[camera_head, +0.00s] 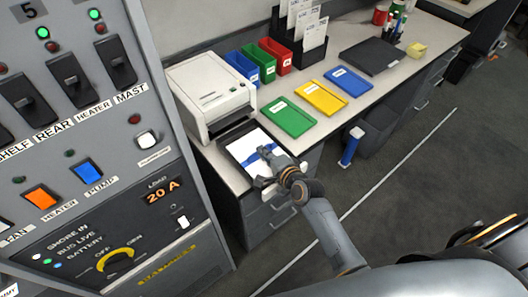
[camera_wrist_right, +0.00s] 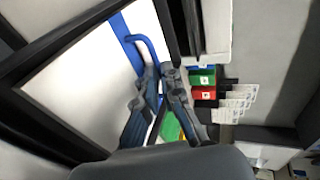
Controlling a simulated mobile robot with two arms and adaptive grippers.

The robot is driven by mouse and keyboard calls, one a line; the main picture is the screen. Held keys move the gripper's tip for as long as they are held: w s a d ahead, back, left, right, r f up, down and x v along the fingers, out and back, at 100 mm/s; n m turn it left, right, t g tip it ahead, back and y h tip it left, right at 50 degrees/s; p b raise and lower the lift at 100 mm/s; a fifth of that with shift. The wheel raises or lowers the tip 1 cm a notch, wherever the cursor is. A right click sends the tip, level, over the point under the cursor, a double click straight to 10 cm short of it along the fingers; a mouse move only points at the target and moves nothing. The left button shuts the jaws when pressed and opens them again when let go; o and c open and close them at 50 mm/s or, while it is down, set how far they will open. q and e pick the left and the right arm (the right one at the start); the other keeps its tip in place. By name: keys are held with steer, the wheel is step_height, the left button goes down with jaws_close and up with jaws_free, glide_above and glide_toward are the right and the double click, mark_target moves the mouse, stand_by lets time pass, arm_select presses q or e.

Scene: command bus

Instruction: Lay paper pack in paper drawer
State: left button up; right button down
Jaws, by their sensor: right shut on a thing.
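The white paper pack (camera_head: 247,147) with a blue band lies flat within the outline of the black paper drawer (camera_head: 228,143), which is pulled out in front of the printer (camera_head: 210,90). My right gripper (camera_head: 268,178) is at the pack's near right side, shut on the pack's blue strap. The wrist view shows the pack (camera_wrist_right: 85,85) framed by the drawer's black walls (camera_wrist_right: 40,125), with the strap running into the right gripper (camera_wrist_right: 158,78). I cannot tell whether the pack touches the drawer floor. My left gripper is not in view.
Green (camera_head: 289,117), yellow (camera_head: 321,98) and blue (camera_head: 349,81) folders lie on the desk to the right of the drawer. Small bins (camera_head: 262,63) stand behind. The switch panel (camera_head: 90,150) fills the left. A blue-handled object (camera_head: 351,147) stands beside the desk.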

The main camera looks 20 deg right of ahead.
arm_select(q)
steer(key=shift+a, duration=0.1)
arm_select(e)
steer(key=c, duration=1.4)
jaws_free()
steer(key=shift+c, duration=0.2)
steer(key=shift+f, duration=0.1)
steer(key=shift+s, duration=0.1)
steer(key=v, duration=1.2)
